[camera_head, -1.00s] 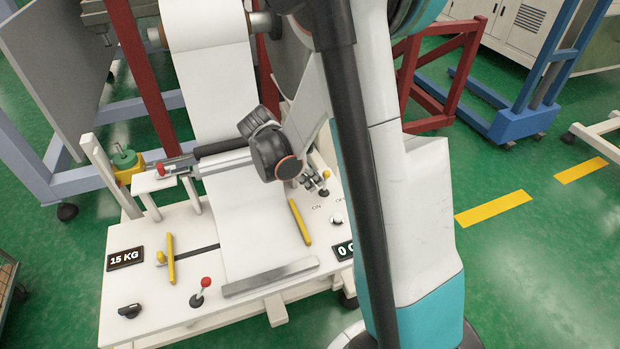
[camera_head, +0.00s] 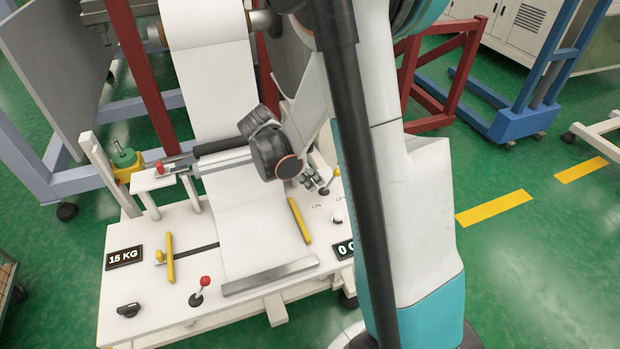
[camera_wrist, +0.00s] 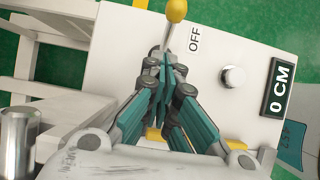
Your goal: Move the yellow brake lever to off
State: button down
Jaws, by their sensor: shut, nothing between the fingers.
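The brake lever has a yellow knob (camera_head: 336,172) and a dark base on the white panel, behind the ON and OFF labels in the head view. It leans to the right, towards the OFF side. In the wrist view the yellow knob (camera_wrist: 176,10) and its thin rod show at the top, beside the OFF label (camera_wrist: 195,40). My gripper (camera_head: 314,182) is just left of the lever. In the wrist view my gripper (camera_wrist: 166,66) has its fingers together and empty, close to the rod. I cannot tell whether they touch. The fingers hide the lever's base there.
A silver knob (camera_wrist: 234,76) and a 0 CM display (camera_wrist: 279,88) are right of the fingers.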

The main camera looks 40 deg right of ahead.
jog(key=p+v, duration=0.4)
jog(key=v, duration=0.3)
dwell(0.4)
dwell(0.5)
